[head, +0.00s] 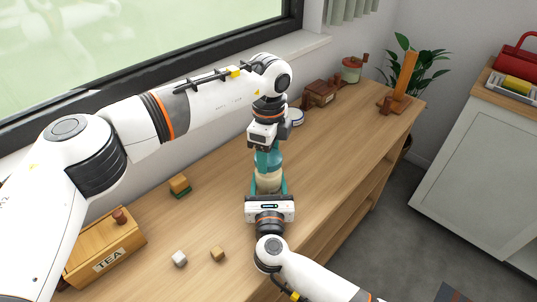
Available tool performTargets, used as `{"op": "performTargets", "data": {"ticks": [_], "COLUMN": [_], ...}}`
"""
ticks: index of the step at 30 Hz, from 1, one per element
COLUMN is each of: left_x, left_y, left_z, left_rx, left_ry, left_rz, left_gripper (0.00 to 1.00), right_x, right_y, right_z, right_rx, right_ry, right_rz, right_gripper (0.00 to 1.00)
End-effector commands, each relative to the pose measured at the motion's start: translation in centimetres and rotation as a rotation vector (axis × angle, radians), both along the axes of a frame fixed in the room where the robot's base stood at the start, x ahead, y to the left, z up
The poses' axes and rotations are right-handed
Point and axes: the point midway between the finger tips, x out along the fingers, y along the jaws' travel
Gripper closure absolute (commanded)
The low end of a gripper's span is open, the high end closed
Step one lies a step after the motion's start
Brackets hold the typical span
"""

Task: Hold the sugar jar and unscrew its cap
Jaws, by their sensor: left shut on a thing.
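The sugar jar (268,181) stands upright near the middle of the wooden counter, with pale cream contents in its lower part. My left gripper (267,158) points down from above and is shut on the top of the jar. Its teal fingers and body hide most of the cap. My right gripper (269,187) reaches in from the front, with one teal finger along each side of the jar's lower body. No clear gap shows there, but I cannot tell whether these fingers press on it. The jar's base is hidden behind the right gripper's white body.
A wooden TEA box (106,248) stands at the front left. A brown box (320,93), a grinder (352,70) and a wooden stand (398,88) are at the far end.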

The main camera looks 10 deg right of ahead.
Motion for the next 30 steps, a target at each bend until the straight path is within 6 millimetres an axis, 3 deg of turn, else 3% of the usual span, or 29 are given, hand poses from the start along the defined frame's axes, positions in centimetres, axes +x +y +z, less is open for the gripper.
{"op": "performTargets", "data": {"ticks": [14, 25, 30], "left_x": [0.0, 0.0, 0.0], "left_y": [0.0, 0.0, 0.0], "left_z": [0.6, 4.3, 4.5], "left_rx": [-0.001, -0.001, -0.001], "left_ry": [-0.001, -0.001, 0.001], "left_rz": [0.000, 0.001, 0.000], "left_gripper": [0.68, 0.68, 0.68], "right_x": [0.0, 0.0, 0.0], "right_y": [0.0, 0.0, 0.0], "right_z": [0.0, 0.0, 0.0], "right_rx": [0.000, 0.000, 0.000], "right_ry": [0.001, 0.001, 0.001], "right_rz": [0.001, 0.001, 0.001], "right_gripper": [1.00, 1.00, 1.00]}}
